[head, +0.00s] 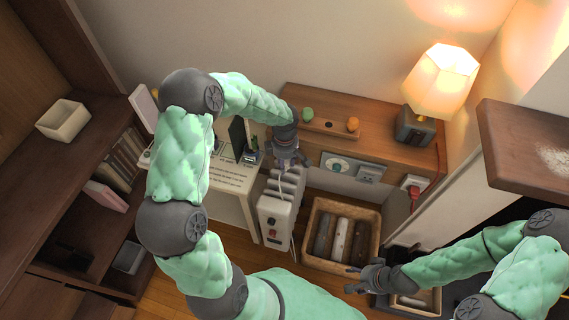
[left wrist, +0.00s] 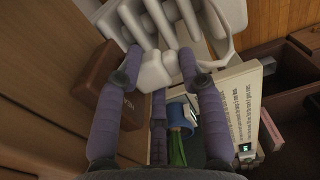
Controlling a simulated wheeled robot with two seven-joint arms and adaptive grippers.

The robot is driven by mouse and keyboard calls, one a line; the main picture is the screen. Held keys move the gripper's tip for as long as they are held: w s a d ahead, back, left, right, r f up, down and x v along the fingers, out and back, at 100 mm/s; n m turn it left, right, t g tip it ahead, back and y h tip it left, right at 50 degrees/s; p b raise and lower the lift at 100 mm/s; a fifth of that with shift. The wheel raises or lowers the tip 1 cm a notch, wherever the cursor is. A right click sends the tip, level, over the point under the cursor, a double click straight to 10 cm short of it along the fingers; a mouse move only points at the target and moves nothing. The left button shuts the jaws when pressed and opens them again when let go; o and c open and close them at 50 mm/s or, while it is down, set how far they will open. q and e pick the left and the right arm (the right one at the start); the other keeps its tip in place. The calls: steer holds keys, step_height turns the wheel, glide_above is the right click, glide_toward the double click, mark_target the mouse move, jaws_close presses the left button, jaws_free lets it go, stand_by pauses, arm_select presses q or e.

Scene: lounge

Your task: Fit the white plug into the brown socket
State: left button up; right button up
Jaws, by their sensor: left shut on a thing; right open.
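My left gripper (head: 287,160) is held above the white radiator, in front of the wooden sideboard. The plug is hard to make out in the head view, where a thin pale cord hangs below the gripper. A brown box with lettering (left wrist: 103,86) is beside the fingers in the left wrist view; I cannot tell whether it is the brown socket. No brown socket is clear in the head view. My right gripper (head: 364,278) is open and empty at the lower right.
The white radiator (head: 272,213) stands below my left gripper. Wall plates (head: 368,174) and a red plug (head: 413,191) are to its right. A wooden crate (head: 311,256) holds rolled things. A lit lamp (head: 443,82) stands on the sideboard (head: 385,137). A desk (head: 237,175) is at left.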

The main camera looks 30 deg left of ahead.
arm_select(q)
steer(key=shift+w+a, duration=0.1)
steer(key=shift+w, duration=0.3)
steer(key=o, duration=1.2)
steer(key=shift+r, duration=0.1)
steer(key=shift+r+p, duration=1.55)
steer(key=shift+r, duration=1.35)
